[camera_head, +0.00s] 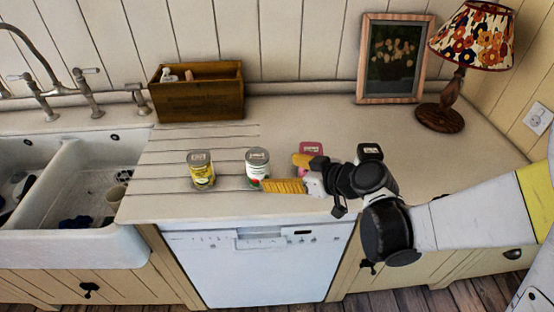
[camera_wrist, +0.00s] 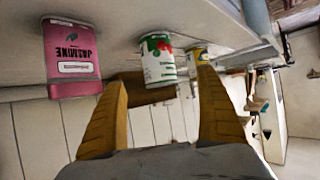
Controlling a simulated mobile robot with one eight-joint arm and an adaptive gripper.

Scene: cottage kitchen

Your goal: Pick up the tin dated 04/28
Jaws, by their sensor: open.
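A yellow tin (camera_head: 201,171) and a white and green tin with a red picture (camera_head: 257,165) stand on the counter left of my gripper. A pink tin (camera_head: 311,148) stands behind my gripper, partly hidden. I cannot read a date on any of them. My gripper (camera_head: 279,172) is open and low over the counter, its yellow fingers pointing left at the white and green tin. In the wrist view, upside down, that tin (camera_wrist: 158,62) shows in the gap between the fingers (camera_wrist: 161,78), seemingly beyond their tips. The pink tin, marked JASMINE (camera_wrist: 70,62), is left; the yellow tin (camera_wrist: 202,56) is partly hidden.
A wooden box (camera_head: 200,97) with small items stands at the back. A double sink (camera_head: 125,225) is on the left. A framed picture (camera_head: 391,60) and a lamp (camera_head: 455,85) stand at the back right. The counter (camera_head: 310,115) between box and picture is clear.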

